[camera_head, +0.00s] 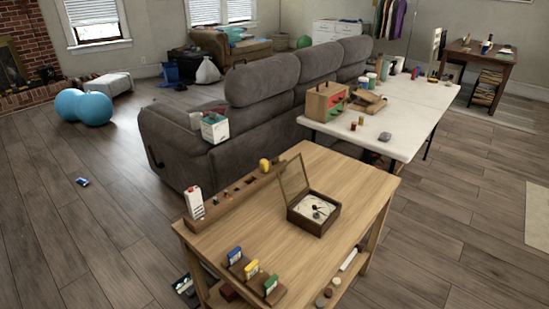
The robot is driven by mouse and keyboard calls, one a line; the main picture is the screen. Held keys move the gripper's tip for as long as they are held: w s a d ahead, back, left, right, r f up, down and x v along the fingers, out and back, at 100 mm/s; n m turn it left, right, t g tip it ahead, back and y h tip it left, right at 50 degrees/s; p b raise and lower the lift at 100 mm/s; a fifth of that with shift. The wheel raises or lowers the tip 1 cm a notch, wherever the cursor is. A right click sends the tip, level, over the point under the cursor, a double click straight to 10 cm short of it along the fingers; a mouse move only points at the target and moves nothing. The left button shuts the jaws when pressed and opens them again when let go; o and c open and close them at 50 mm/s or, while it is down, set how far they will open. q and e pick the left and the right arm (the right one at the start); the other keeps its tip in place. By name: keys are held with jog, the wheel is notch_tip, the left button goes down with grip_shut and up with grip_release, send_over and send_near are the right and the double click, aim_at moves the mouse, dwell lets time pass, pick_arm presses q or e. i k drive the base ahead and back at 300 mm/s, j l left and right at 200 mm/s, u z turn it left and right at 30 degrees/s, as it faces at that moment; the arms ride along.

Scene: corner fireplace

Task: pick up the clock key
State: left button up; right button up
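A dark wooden box (314,226) with its glass lid (293,178) raised stands on the wooden table (240,213). Small dark items (318,211) lie on the pale lining inside it. One of them may be the clock key, but they are too small to tell. Neither of my grippers shows in the head view.
A wooden rack with blue, yellow and green packs (252,269) is at the table's front. A long wooden holder (233,201) with a white carton (194,202) runs along its back left edge. A white table (398,123) and grey sofa (203,125) stand behind. Floor is clear at right.

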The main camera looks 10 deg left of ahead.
aim_at(273, 161)
jog(key=u, duration=1.45)
jog(key=i+j+u, duration=0.4)
jog(key=i+u, duration=0.4)
jog(key=i, duration=0.2)
jog(key=i+z, duration=0.2)
jog(key=i, duration=0.75)
jog(key=i+j+z, duration=0.15)
jog(key=i, duration=0.8)
jog(key=i+l+z, duration=0.15)
jog(key=i+z, duration=0.3)
jog(key=i+l+z, duration=0.1)
jog(key=i+z, duration=0.2)
jog(key=z, duration=0.15)
jog(key=i+j+z, duration=0.1)
jog(key=i+z, duration=0.35)
jog(key=i+j+z, duration=0.2)
jog(key=z, duration=0.25)
jog(key=i+z, duration=0.15)
jog(key=z, duration=2)
